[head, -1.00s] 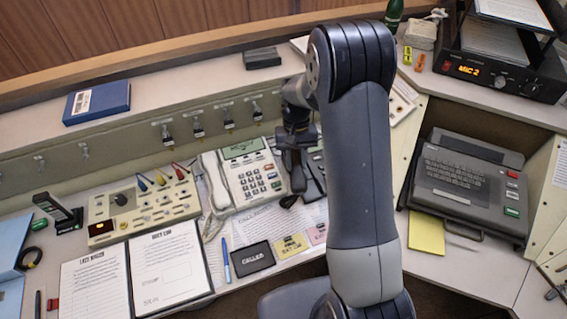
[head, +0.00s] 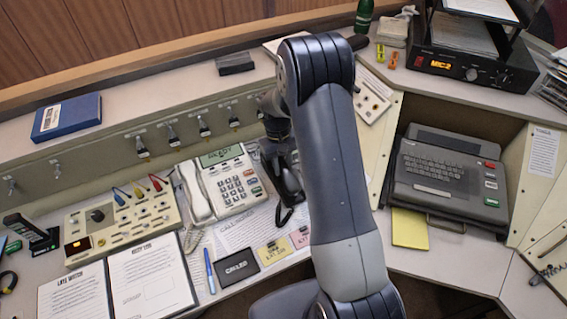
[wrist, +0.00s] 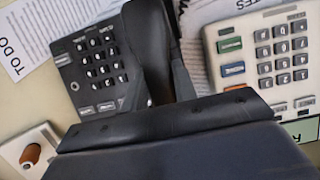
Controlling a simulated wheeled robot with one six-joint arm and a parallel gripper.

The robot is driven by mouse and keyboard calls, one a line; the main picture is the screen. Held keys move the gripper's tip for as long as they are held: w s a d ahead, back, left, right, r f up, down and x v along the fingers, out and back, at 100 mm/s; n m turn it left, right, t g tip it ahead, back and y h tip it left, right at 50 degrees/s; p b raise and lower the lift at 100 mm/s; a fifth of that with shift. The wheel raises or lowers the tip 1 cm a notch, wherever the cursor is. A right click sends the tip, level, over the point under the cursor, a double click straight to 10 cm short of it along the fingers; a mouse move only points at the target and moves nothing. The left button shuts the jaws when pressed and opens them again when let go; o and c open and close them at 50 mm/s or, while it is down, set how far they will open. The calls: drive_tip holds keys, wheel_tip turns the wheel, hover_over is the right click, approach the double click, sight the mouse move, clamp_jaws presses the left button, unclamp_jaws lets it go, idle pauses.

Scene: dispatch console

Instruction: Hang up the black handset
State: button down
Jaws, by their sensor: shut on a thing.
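The black handset (head: 288,182) is in my gripper, in the head view just right of the cream phone. In the wrist view the handset (wrist: 150,45) runs up from between the fingers, over or beside the black phone base (wrist: 95,62) with its keypad. My gripper (head: 277,150) is shut on the handset; the fingers also show in the wrist view (wrist: 158,88). My arm hides most of the black phone base in the head view. I cannot tell whether the handset touches the base.
The cream phone (head: 232,180) stands close on the left, its own white handset (head: 195,192) on it. A row of switches (head: 204,127) lines the panel behind. A typewriter-like machine (head: 450,178) stands at the right.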

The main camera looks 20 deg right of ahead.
drive_tip(key=shift+w+f+b, duration=0.2)
drive_tip(key=shift+f+b, duration=0.15)
drive_tip(key=shift+f, duration=0.55)
drive_tip(key=shift+a+f+b, duration=0.1)
drive_tip(key=shift+f+b, duration=0.65)
idle(1.3)
drive_tip(key=c, duration=1.1)
unclamp_jaws()
drive_tip(key=shift+r, duration=0.1)
drive_tip(key=shift+o, duration=0.2)
drive_tip(key=shift+w, duration=0.1)
drive_tip(key=shift+c, duration=1.1)
